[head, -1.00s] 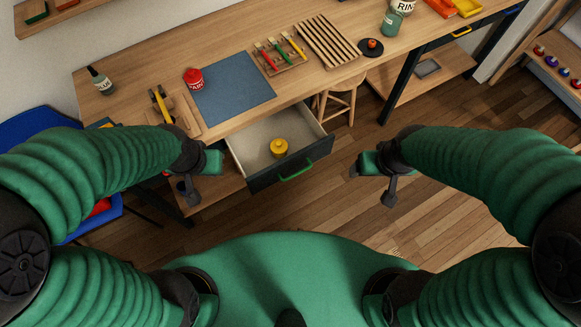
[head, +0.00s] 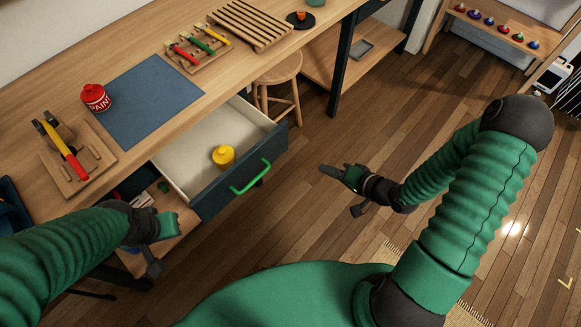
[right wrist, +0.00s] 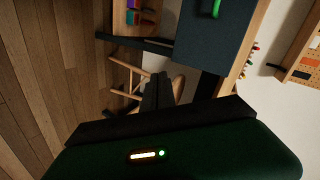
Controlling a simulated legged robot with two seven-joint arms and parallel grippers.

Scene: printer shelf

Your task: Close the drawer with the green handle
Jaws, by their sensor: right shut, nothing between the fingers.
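The drawer (head: 262,118) with the green handle (head: 250,177) is pulled out from under the workbench, its dark front facing me. A yellow container (head: 223,155) stands inside it. My right gripper (head: 325,169) is shut and empty, to the right of the handle and apart from it, pointing left. In the right wrist view its dark fingers (right wrist: 157,90) are together, and a dark panel (right wrist: 208,45) with a green handle (right wrist: 215,8) shows beyond them. My left gripper (head: 153,262) is left of the drawer front, near the bench's lower shelf; its jaws are not clear.
The bench top holds a red paint can (head: 95,97), a blue mat (head: 150,100), a tool rack (head: 198,48) and a wooden holder with a hammer (head: 75,160). A wooden stool (head: 278,75) stands just behind the drawer's right side. The floor to the right is open.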

